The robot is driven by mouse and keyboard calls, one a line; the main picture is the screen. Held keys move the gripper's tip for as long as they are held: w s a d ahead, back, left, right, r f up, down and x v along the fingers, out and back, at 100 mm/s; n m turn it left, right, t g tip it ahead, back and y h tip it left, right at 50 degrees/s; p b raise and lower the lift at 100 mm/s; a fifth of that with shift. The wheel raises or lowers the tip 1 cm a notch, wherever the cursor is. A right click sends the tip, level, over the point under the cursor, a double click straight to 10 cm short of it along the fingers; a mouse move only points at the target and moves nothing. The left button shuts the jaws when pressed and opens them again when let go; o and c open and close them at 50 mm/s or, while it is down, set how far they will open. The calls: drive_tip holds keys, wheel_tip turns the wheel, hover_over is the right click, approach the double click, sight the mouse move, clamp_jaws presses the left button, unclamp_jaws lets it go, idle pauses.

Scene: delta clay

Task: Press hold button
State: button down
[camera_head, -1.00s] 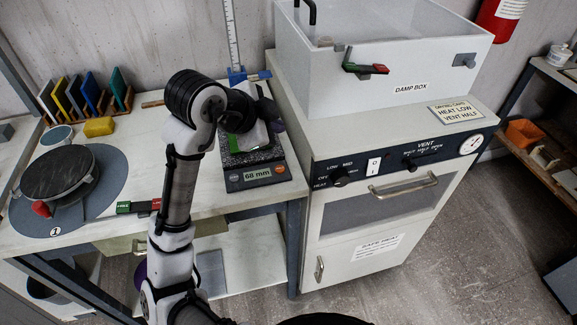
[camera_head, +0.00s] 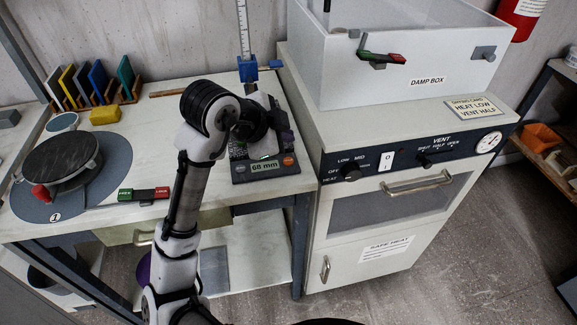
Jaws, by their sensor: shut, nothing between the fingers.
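The measuring gauge (camera_head: 240,175) is a dark speckled block on the workbench with a lit display (camera_head: 264,167) reading 68 mm. A grey round button (camera_head: 240,169) sits left of the display and an orange round button (camera_head: 288,161) sits right of it. Their labels are too small to read, so I cannot tell which is hold. My gripper (camera_head: 284,132) is shut above the back right part of the gauge, partly hidden by my wrist. It appears apart from both buttons.
A ruler post (camera_head: 243,30) with a blue slider (camera_head: 248,69) stands behind the gauge. Right of it is the drying cabinet (camera_head: 390,195) with the damp box (camera_head: 405,65) on top. A turntable (camera_head: 62,165) and a green-and-red lever (camera_head: 145,194) are on the left.

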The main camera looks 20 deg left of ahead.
sight(285, 163)
drive_tip(key=shift+f+b, duration=1.3)
drive_tip(key=shift+f, duration=0.65)
idle(0.4)
drive_tip(key=shift+f+b, duration=0.45)
drive_tip(key=shift+f+b, duration=0.35)
idle(0.5)
drive_tip(key=shift+r, duration=0.1)
drive_tip(key=shift+r+p, duration=0.6)
drive_tip(key=shift+r, duration=0.1)
drive_tip(key=shift+r, duration=0.1)
drive_tip(key=shift+r+p, duration=1.95)
drive_tip(key=shift+r, duration=0.45)
